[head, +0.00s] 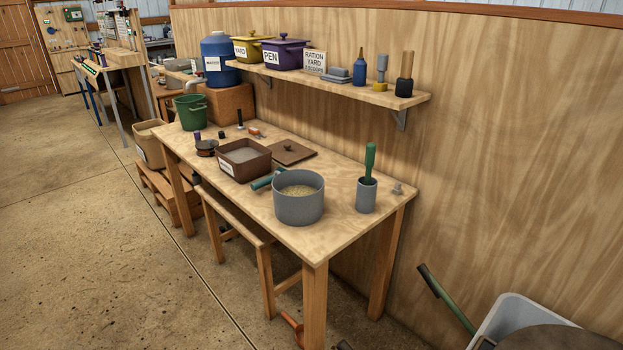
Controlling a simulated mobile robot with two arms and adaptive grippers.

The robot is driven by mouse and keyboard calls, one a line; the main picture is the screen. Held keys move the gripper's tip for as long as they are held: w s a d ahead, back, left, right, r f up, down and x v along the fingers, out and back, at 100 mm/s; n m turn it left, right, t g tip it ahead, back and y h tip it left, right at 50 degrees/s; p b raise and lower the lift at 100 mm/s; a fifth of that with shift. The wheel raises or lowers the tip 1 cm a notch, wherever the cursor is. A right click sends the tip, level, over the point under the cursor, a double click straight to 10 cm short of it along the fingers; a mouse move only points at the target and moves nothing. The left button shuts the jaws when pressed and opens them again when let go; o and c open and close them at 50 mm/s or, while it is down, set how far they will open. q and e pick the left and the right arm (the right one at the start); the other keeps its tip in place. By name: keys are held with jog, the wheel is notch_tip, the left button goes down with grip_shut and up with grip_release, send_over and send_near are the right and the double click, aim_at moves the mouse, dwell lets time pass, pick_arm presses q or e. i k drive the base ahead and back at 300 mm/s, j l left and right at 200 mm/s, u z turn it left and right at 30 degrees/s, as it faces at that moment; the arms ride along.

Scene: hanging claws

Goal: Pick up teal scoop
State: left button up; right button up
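A teal handle (265,182), which looks like the scoop's, sticks out at the left rim of a round grey pot (298,211) on the wooden table. The pot holds tan grain. The scoop's head is hidden, and I cannot tell whether it lies in the pot or behind its rim. A separate green-handled tool (370,160) stands upright in a grey cup (366,197) to the right of the pot. Neither of my grippers is in view.
A brown bin (244,170), a flat brown lid (291,152) and a green bucket (190,113) share the table (333,220). A wall shelf (408,100) with tubs and bottles hangs above. A stool (253,235) stands at the table's front. Open floor lies left.

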aim_at(263, 182)
jog(key=i+j+z, duration=0.15)
jog(key=z, duration=0.15)
jog(key=i+j+z, duration=0.25)
jog(key=j, duration=0.15)
jog(key=j+z, duration=0.3)
